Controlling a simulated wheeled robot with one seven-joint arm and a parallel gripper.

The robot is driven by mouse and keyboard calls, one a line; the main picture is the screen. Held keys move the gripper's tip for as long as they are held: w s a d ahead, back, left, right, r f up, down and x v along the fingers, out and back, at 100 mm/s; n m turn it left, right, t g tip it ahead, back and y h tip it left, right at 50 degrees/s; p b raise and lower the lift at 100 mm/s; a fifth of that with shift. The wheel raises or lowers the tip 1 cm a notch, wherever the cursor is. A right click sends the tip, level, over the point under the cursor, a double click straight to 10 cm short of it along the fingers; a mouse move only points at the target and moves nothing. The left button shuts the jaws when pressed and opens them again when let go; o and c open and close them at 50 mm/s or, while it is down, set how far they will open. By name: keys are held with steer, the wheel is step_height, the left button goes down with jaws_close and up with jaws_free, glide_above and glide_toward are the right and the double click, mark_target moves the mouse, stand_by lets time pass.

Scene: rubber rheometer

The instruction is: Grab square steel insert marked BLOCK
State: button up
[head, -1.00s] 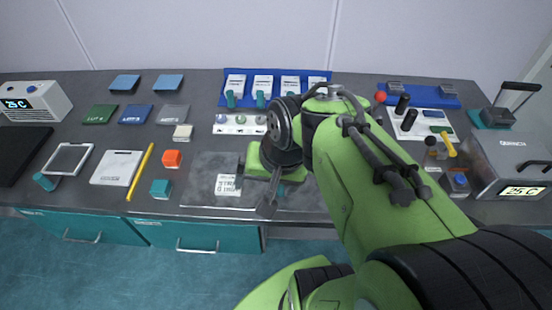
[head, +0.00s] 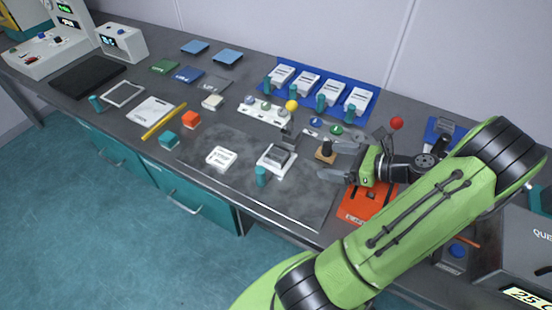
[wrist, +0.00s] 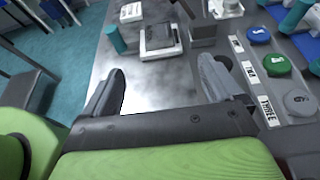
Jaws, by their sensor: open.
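A dark grey metal block (head: 288,137) stands on the steel-topped mat just behind the white fixture; it also shows in the wrist view (wrist: 203,33), ahead and right of centre. I cannot read any BLOCK marking on it. The white fixture (head: 277,160) holds a grey square plate and shows ahead in the wrist view (wrist: 160,40). My gripper (head: 340,160) is open, to the right of both, its fingers pointing left toward them. In the wrist view the fingers (wrist: 160,88) are wide apart, with only bare mat between them.
A teal peg (head: 261,177) stands by the fixture, and a white labelled tag (head: 221,158) lies to its left. Round buttons, blue, green (wrist: 273,66) and grey, line the right side of the wrist view. An orange plate (head: 362,205) lies under my arm.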

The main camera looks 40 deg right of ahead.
mark_target(286, 157)
steer(key=b+x, duration=0.1)
steer(key=x, duration=0.4)
steer(key=b+x, duration=0.2)
steer(key=x, duration=0.3)
steer(key=b+x, duration=0.1)
steer(key=x, duration=0.4)
steer(key=shift+a+f+b, duration=0.15)
steer(key=shift+a+b, duration=0.2)
steer(key=c, duration=1.3)
steer(key=shift+r+p, duration=0.3)
steer(key=shift+r+p, duration=0.5)
steer(key=shift+p, duration=0.15)
steer(key=shift+r, duration=0.15)
steer(key=shift+d, duration=0.15)
